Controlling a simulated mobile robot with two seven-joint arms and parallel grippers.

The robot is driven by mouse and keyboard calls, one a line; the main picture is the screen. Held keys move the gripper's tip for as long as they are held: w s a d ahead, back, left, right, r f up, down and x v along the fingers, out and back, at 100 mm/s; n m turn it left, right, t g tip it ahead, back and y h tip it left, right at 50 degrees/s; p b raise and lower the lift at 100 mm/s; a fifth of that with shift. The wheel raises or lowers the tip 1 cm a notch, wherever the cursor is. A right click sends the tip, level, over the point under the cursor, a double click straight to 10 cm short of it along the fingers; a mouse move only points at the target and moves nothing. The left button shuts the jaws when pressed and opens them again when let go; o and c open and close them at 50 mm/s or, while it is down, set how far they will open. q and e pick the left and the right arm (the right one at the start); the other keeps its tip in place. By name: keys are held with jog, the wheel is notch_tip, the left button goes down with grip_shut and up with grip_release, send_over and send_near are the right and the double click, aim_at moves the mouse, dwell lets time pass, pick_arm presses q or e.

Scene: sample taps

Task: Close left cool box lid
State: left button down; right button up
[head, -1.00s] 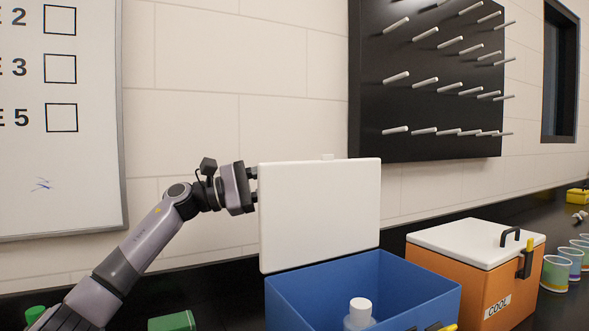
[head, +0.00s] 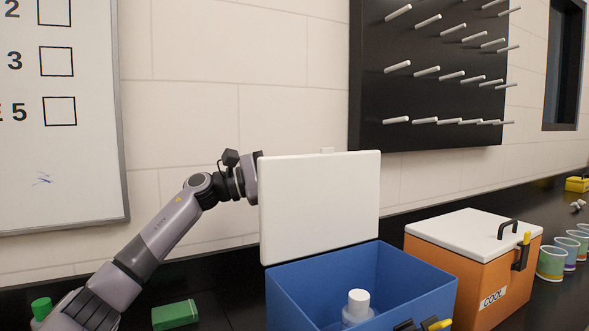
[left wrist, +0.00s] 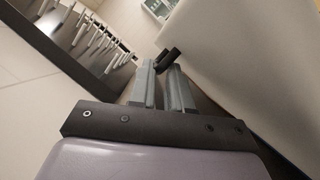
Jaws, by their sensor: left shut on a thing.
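The left cool box is blue (head: 300,297), with its white lid (head: 320,208) standing up, open, at the back edge. A white-capped bottle (head: 358,305) stands inside. My left gripper (left wrist: 166,78) is at the lid's outer side; in the head view its fingers are hidden behind the lid's left edge. In the left wrist view its fingers are close together on the black lid handle (left wrist: 168,58), beside the white lid (left wrist: 245,60). My right gripper is in neither view.
An orange cool box (head: 465,270) with its white lid closed stands to the right, with several cups (head: 551,263) beyond it. A green box (head: 175,314) lies to the left on the black counter. A peg board (head: 425,105) hangs on the wall behind.

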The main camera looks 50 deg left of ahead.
pick_arm(q)
jog(key=shift+s+d+r, duration=0.2)
jog(key=shift+d+r, duration=0.1)
jog(key=shift+r, duration=0.2)
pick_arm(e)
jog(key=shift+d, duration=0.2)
pick_arm(q)
jog(key=shift+d+m, duration=0.2)
jog(key=shift+m, duration=0.2)
